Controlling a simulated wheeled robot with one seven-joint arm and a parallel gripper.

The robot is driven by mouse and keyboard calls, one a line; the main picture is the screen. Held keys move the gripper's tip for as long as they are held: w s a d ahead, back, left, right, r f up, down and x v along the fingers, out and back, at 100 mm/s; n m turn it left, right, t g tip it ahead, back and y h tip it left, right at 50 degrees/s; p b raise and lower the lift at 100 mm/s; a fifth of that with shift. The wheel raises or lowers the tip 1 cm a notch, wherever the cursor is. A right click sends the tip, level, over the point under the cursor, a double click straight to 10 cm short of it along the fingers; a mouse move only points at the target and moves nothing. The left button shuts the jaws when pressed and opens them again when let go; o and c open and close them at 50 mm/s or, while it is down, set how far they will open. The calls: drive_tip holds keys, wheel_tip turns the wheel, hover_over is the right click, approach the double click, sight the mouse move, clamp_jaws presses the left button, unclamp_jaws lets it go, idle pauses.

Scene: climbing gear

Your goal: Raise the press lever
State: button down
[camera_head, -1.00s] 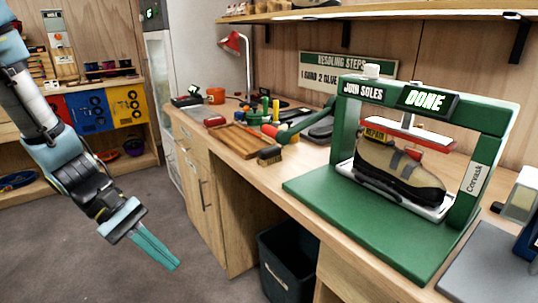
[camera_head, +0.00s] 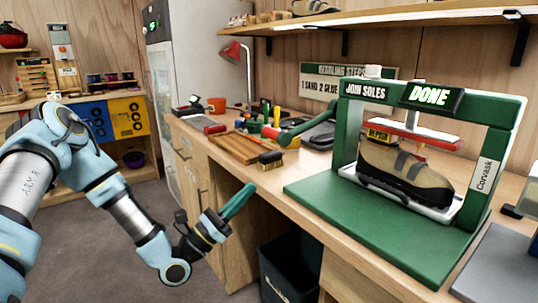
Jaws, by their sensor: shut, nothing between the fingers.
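The green press (camera_head: 350,140) stands on the bench with its sign reading JOIN SOLES and its display reading DONE. Its lever (camera_head: 297,133) is a green arm reaching out left from the frame, slanting slightly down to a red grip (camera_head: 270,132). A tan and black shoe (camera_head: 405,170) with a REPAIR tag sits on the press's white plate, under the red and white pressing head (camera_head: 420,131). My gripper (camera_head: 247,189) is shut and empty, its teal fingers pointing up and right. It is in front of the bench edge, below and left of the lever, and apart from it.
A brush (camera_head: 270,160) and a wooden tray (camera_head: 238,147) lie on the bench left of the press. A dark bin (camera_head: 290,268) stands under the bench. A shelf (camera_head: 390,18) runs above. The floor left of the bench is clear.

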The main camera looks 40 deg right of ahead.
drive_tip(key=shift+t, duration=0.3)
drive_tip(key=p+x, duration=0.2)
drive_tip(key=x, duration=0.7)
drive_tip(key=shift+d+r, duration=0.15)
drive_tip(key=shift+r, duration=0.05)
wheel_tip(320, 180, up, 3)
drive_tip(key=shift+r+p, duration=0.1)
drive_tip(key=shift+p, duration=0.75)
drive_tip(key=shift+a+r, duration=0.35)
drive_tip(key=shift+r, duration=0.05)
